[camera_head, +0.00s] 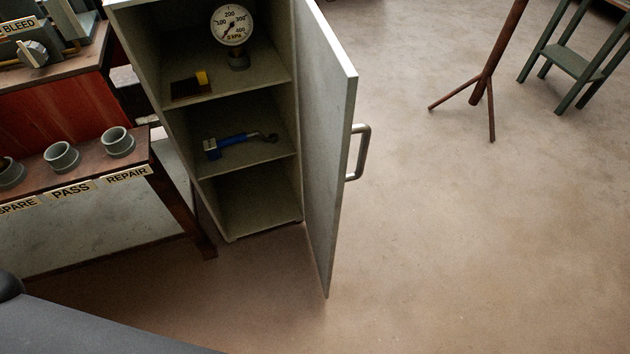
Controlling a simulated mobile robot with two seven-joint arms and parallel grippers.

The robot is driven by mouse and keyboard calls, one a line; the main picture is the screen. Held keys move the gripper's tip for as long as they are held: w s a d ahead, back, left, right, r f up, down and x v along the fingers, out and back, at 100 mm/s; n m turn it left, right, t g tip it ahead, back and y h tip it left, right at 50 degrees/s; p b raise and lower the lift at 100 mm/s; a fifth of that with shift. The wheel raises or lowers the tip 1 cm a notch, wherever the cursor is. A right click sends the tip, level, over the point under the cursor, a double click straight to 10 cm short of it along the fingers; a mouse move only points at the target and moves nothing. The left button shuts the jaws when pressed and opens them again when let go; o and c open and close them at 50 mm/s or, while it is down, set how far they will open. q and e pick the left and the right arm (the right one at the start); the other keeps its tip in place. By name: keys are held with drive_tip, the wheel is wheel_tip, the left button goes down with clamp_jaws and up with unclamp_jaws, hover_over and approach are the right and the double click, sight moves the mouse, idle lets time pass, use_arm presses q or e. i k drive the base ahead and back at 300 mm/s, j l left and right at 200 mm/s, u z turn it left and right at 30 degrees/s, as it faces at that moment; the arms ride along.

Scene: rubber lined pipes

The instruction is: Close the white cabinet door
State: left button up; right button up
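The white cabinet (298,190) stands left of centre with its front open toward me. Its door (325,130) is hinged on the right side and stands wide open, swung out toward me. A metal bar handle (362,152) is on the door's right-hand face. Inside, a pressure gauge (232,26) and a brush (190,86) are on the upper shelf, and a blue-handled tool (238,142) lies on the middle shelf. The bottom compartment looks empty. Neither of my grippers is in view.
A wooden bench (130,182) with several grey cups and SPARE, PASS and REPAIR labels stands left of the cabinet. A rusty tripod stand (484,90) and a green step stool (575,62) are at the upper right. The floor (480,240) right of the door is clear.

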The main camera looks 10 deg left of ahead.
sight(328, 80)
drive_tip(key=u, duration=1.2)
drive_tip(key=l+u, duration=0.3)
drive_tip(key=l, duration=0.6)
drive_tip(key=i+l, duration=0.15)
drive_tip(key=l, duration=1.1)
drive_tip(key=i, duration=0.05)
